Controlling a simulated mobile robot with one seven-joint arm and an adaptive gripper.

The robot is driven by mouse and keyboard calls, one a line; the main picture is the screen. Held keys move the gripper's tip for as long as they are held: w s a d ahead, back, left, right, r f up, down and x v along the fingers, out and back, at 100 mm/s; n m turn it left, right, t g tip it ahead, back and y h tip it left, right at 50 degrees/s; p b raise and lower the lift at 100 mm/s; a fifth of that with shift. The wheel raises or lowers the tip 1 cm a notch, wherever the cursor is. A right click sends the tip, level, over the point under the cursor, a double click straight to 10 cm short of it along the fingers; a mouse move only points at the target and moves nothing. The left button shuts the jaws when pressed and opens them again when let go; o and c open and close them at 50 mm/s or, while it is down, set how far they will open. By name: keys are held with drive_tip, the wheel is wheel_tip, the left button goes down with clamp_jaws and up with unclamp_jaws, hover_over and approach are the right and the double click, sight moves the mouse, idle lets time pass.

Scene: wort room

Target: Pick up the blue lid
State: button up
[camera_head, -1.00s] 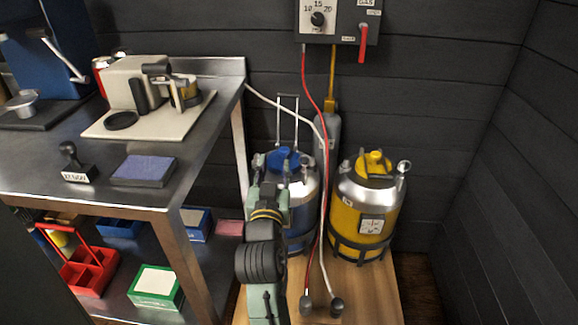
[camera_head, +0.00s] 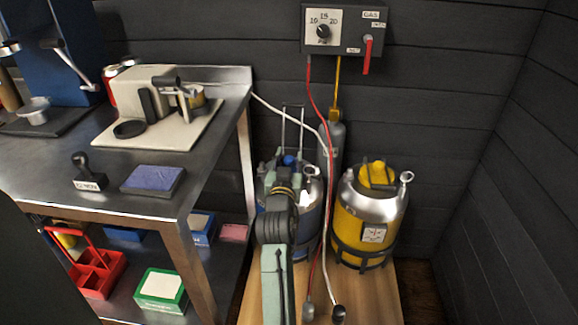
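The blue lid (camera_head: 289,160) is on top of the blue and silver keg (camera_head: 307,212), left of the yellow keg. Only a small part of the lid shows, because my arm's end is in front of it. My gripper (camera_head: 282,172) is at the top of the blue keg, right by the lid. Its fingers are hidden or too small to make out, so I cannot tell whether they are open, shut or touching the lid.
The yellow keg (camera_head: 371,215) stands close on the right. A red hose (camera_head: 324,110) and a white hose hang down past the blue keg. A metal table (camera_head: 215,135) with a stamp and ink pad is on the left. A grey cylinder stands behind.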

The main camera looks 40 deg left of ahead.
drive_tip(key=shift+c, duration=0.3)
clamp_jaws()
idle(0.3)
